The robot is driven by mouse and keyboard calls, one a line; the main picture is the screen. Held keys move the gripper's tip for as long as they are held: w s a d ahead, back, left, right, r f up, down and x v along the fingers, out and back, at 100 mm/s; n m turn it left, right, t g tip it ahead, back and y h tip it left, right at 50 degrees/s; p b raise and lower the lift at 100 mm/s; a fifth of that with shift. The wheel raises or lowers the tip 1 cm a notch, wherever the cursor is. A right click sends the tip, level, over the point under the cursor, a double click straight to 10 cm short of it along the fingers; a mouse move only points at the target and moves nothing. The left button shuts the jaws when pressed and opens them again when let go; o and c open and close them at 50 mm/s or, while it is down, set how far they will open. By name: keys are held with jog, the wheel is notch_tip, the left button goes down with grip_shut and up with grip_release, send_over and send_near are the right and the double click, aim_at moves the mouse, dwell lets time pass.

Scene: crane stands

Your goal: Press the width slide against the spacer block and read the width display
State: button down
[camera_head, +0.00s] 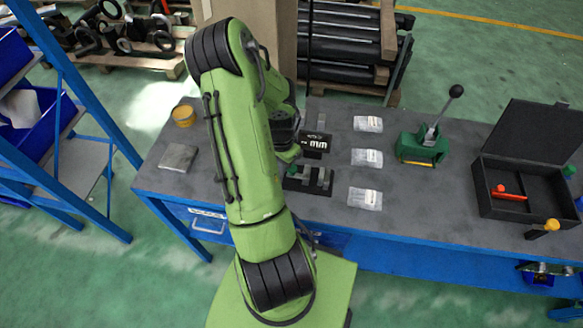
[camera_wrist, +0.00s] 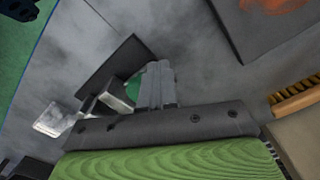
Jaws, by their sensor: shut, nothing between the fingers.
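A measuring fixture (camera_head: 322,182) with a dark base and pale metal blocks stands on the bench, just right of my arm. A black box with white lettering (camera_head: 315,143) stands behind it; I cannot read a width value on it. In the wrist view the fixture's dark base (camera_wrist: 113,65) and a metal block (camera_wrist: 116,98) show left of my gripper (camera_wrist: 157,68). My gripper's grey fingers are together and empty. A green rounded part (camera_wrist: 133,88) is partly hidden behind them. I cannot tell which piece is the width slide or spacer block, or whether the fingers touch anything.
Several clear bags (camera_head: 365,158) lie in a column right of the fixture. A green lever press (camera_head: 424,145) and an open black case (camera_head: 520,190) stand farther right. A grey plate (camera_head: 178,157) and a yellow tin (camera_head: 183,116) are at left. Blue shelving (camera_head: 75,110) borders the left.

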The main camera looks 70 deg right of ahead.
aim_at(293, 168)
jog(key=shift+s+d+b, duration=0.15)
jog(key=shift+s, duration=0.55)
jog(key=shift+s+d+b, duration=0.1)
jog(key=shift+s+b, duration=0.05)
jog(key=shift+s, duration=0.7)
jog(key=shift+w+r+p, duration=0.2)
jog(key=shift+r+p, duration=0.65)
jog(key=shift+r, duration=0.45)
jog(key=shift+w+a+r+p, duration=0.1)
jog(key=shift+w+r+p, duration=0.15)
jog(key=shift+r+p, duration=0.5)
jog(key=shift+w+r+p, duration=0.2)
jog(key=shift+r+p, duration=0.2)
jog(key=shift+r, duration=0.65)
jog(key=shift+f, duration=0.1)
